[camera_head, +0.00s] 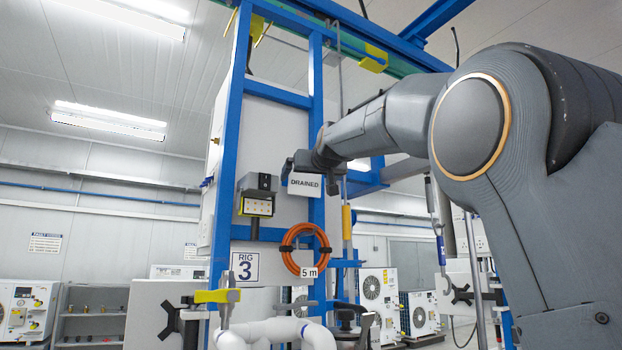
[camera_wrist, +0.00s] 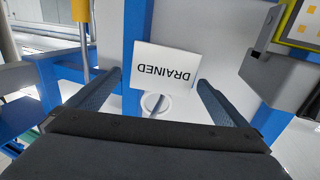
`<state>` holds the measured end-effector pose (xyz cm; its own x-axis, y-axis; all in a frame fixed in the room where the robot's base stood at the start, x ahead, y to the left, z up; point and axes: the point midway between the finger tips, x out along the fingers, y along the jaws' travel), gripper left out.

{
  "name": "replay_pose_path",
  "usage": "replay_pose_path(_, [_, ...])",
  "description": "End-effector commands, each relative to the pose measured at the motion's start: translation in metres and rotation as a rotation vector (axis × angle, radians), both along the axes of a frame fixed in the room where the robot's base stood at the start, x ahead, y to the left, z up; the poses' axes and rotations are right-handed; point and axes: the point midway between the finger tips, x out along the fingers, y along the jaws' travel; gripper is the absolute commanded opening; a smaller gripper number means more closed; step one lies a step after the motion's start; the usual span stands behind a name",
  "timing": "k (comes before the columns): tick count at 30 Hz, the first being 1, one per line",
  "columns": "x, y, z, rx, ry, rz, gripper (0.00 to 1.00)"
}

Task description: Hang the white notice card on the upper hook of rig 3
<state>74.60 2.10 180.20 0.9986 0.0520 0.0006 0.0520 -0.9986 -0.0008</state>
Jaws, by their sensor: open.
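The white notice card (camera_head: 305,184), lettered DRAINED, is upright at the upper right of rig 3's panel, beside a blue upright. In the wrist view the card (camera_wrist: 165,68) appears upside down and slightly tilted. A round pale piece with a dark slot (camera_wrist: 154,104) is at the card's top edge; I cannot tell whether it is the card's eyelet or part of the hook. My gripper (camera_head: 300,162) is just above the card in the head view. In the wrist view its fingers are apart on either side, with clear space between finger and card. The hook is not clearly visible.
The rig 3 sign (camera_head: 245,267) is low on the panel. A coiled orange hose (camera_head: 305,249) hangs below the card, and a dark box with a yellow face (camera_head: 257,194) is left of it. Blue frame posts (camera_head: 228,170) stand close by. White pipes (camera_head: 275,332) are below.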

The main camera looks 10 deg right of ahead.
Motion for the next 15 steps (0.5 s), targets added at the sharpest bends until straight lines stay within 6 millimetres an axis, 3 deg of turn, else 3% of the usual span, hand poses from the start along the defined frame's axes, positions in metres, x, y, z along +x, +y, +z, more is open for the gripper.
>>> replay_pose_path(5, [-0.006, 0.0, -0.001, 0.0, -0.001, 0.0, 0.99])
replay_pose_path(15, [-0.055, -0.003, -0.002, 0.0, -0.002, 0.0, 0.99])
